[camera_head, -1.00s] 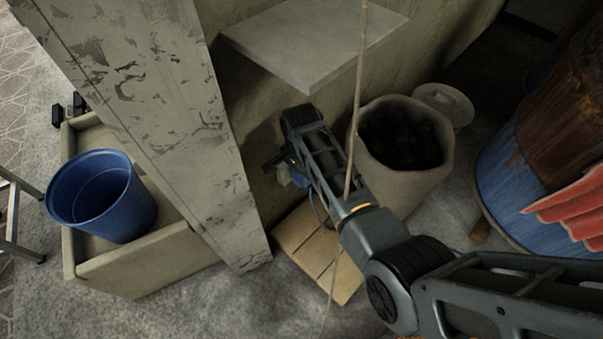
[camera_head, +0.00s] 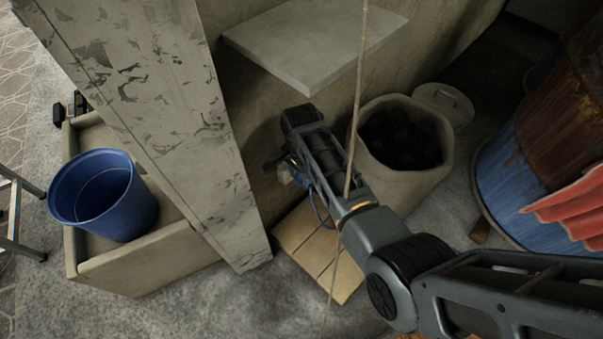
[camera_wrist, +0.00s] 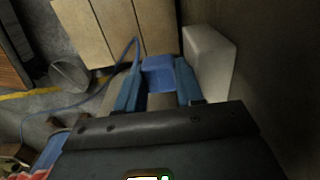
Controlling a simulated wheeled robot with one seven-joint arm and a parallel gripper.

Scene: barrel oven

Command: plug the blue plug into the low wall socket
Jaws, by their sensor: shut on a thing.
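The blue plug (camera_wrist: 158,72) is between the two blue fingers of my gripper (camera_wrist: 158,88) in the wrist view, and the gripper is shut on it. A blue cable (camera_wrist: 88,100) runs from the plug side, bending down and left. A pale box (camera_wrist: 208,62), which looks like the low wall socket, is against the wall just right of the right finger. The plug is beside it; any contact is unclear. In the head view my gripper (camera_head: 282,164) is low by the wall, right of the pillar, and mostly hides the plug and socket.
A wooden pallet (camera_head: 300,245) lies on the floor below my gripper. A concrete pillar (camera_head: 180,120) stands to the left, a grey shelf (camera_head: 315,45) juts out above, and a coal-filled pot (camera_head: 400,175) stands to the right. A thin rope (camera_head: 359,80) crosses in front of my arm.

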